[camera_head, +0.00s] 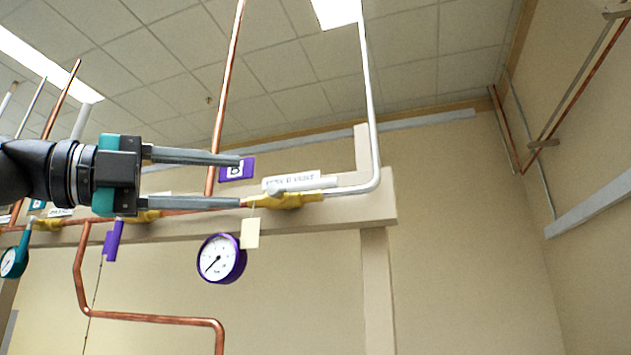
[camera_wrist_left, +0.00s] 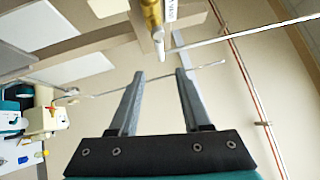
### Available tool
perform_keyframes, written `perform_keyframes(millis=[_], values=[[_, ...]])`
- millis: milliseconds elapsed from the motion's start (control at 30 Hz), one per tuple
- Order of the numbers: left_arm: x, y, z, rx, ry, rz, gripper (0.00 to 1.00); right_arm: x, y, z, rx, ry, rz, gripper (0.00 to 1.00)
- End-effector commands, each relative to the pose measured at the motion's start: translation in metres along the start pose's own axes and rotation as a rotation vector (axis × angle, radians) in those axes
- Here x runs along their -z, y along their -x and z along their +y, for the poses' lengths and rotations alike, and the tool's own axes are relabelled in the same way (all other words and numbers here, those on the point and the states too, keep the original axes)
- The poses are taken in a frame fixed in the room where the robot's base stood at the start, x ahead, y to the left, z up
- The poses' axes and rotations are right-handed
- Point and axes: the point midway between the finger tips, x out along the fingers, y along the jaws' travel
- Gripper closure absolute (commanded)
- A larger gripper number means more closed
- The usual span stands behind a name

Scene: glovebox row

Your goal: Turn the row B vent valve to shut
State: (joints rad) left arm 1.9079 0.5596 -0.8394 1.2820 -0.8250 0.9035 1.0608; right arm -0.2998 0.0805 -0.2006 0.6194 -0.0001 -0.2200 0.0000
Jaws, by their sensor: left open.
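The vent valve (camera_head: 287,200) is a yellow body on the pipe at the right end of the row, where copper meets a pale pipe. A white label (camera_head: 297,183), seemingly reading row B vent, sits just above it. The lower finger overlaps the pipe line; contact cannot be told. In the left wrist view, the yellow valve (camera_wrist_left: 151,12) shows at the top, beyond the open fingers (camera_wrist_left: 161,73). My right gripper is not in view.
A purple B tag (camera_head: 237,169) is behind the upper fingertip. A purple gauge (camera_head: 221,258) and a cream tag (camera_head: 250,233) hang below the pipe. A purple lever (camera_head: 113,240) hangs at another yellow valve to the left. Open space lies right of the post (camera_head: 378,290).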

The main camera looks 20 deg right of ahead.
Motion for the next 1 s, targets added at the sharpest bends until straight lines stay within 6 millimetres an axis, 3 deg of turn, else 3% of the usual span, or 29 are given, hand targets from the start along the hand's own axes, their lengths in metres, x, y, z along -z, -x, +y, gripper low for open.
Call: perform_keyframes(millis=[300,533,700,1000], values=[[0.001,-0.072,-0.003,0.000,0.001,0.006,0.52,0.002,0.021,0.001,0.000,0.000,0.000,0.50],[0.001,-0.113,-0.003,0.001,0.000,0.004,0.52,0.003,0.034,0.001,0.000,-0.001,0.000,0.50],[0.001,-0.128,-0.002,0.002,0.000,0.002,0.52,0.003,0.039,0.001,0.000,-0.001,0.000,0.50],[0.001,-0.131,-0.001,0.002,0.000,0.001,0.52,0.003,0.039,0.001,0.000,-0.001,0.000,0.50]])
